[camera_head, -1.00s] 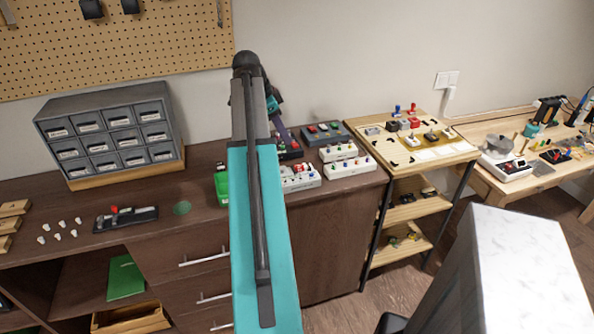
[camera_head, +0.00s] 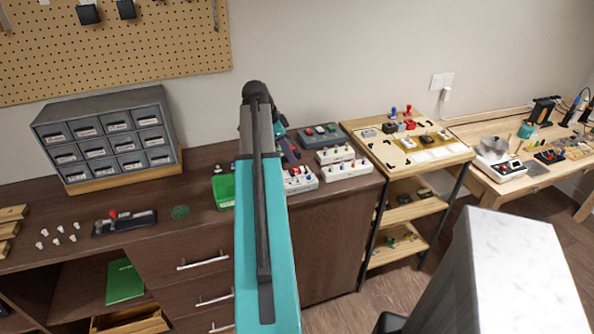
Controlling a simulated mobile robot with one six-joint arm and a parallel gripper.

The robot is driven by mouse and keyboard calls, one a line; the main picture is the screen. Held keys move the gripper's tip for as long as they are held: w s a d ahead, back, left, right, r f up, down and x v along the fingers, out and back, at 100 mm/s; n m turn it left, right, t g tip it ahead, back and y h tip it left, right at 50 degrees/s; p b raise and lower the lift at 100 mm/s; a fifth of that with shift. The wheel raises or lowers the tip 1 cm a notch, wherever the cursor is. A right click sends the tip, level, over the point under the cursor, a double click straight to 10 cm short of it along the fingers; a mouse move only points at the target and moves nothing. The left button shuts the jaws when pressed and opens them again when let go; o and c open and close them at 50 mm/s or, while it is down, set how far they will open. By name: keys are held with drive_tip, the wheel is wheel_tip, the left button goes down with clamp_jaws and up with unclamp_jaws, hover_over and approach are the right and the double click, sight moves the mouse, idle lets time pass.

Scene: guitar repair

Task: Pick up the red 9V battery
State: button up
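Small red pieces stand among dark ones on the top of the light wooden rack (camera_head: 408,171), right of my arm. One is a small red block (camera_head: 410,125); it may be the red 9V battery, but it is too small to tell. My arm reaches up the middle of the view and bends down at the far end. My gripper (camera_head: 291,150) is a small dark shape near the pedals at the back of the dark cabinet, apart from the rack. Its fingers are too small and partly covered to show whether they are open.
White pedals (camera_head: 347,170) and a grey pedal (camera_head: 320,135) crowd the dark cabinet's right end. A marble-topped block (camera_head: 528,270) fills the lower right. A workbench (camera_head: 540,185) stands at right.

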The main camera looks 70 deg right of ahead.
sight(298, 169)
drive_tip(key=shift+s+d+f, duration=0.15)
drive_tip(key=shift+f, duration=0.3)
drive_tip(key=shift+p+x, duration=0.95)
drive_tip(key=shift+x, duration=1.65)
clamp_jaws()
drive_tip(key=shift+r, duration=0.15)
